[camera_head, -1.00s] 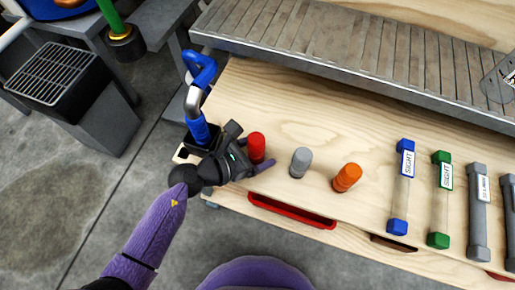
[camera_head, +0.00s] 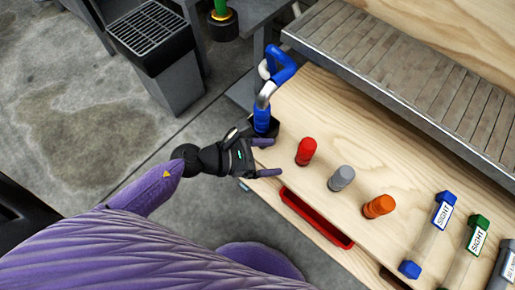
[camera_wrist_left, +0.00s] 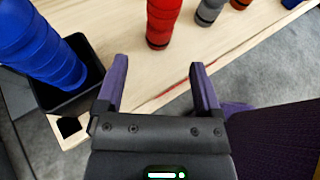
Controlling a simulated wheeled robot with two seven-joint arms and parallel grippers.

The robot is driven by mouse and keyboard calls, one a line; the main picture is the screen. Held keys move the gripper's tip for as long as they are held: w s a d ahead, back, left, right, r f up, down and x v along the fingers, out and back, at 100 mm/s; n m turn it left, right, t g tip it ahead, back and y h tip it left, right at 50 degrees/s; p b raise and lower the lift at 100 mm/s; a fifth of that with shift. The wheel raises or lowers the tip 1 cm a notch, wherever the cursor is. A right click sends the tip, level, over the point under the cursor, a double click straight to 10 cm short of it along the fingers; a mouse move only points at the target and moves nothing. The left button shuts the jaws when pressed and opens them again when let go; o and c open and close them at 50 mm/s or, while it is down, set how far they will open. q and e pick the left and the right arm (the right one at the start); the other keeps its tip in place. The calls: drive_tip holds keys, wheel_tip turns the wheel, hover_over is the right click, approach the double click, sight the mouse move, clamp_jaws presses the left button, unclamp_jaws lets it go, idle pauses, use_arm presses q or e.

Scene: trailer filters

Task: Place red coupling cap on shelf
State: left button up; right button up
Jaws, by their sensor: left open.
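The red coupling cap (camera_head: 306,151) stands upright on the wooden shelf (camera_head: 330,120), left of a grey cap and an orange cap. It also shows in the left wrist view (camera_wrist_left: 161,22), beyond the fingertips. My left gripper (camera_head: 268,157) is open and empty, left of the red cap and apart from it. In the left wrist view my two purple fingers (camera_wrist_left: 158,78) are spread with bare wood and floor between them. My right gripper is in neither view.
A grey cap (camera_head: 341,178) and an orange cap (camera_head: 378,206) stand right of the red one. A blue hooked handle (camera_head: 262,120) sits in a black holder at the shelf's left end. A red tray (camera_head: 316,219) is at the front edge. Sight tubes (camera_head: 443,213) lie at right.

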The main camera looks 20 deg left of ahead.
use_arm(q)
drive_tip(key=s+a+f+n+g+y, duration=0.1)
drive_tip(key=s+a+f+n+y, duration=0.45)
drive_tip(key=s+f+n, duration=0.7)
drive_tip(key=s+a+f+n+g+y, duration=0.1)
drive_tip(key=s+a+f+n+y, duration=0.55)
drive_tip(key=n, duration=1.15)
drive_tip(key=s+f+n+g, duration=0.1)
drive_tip(key=s+n+g, duration=0.3)
drive_tip(key=s, duration=0.9)
drive_tip(key=s+a+f+n+g, duration=0.1)
drive_tip(key=s+f+n+g, duration=0.1)
drive_tip(key=s+n+g, duration=0.3)
drive_tip(key=s+n, duration=0.4)
drive_tip(key=s, duration=0.4)
drive_tip(key=shift+f+n, duration=0.25)
drive_tip(key=shift+n, duration=0.1)
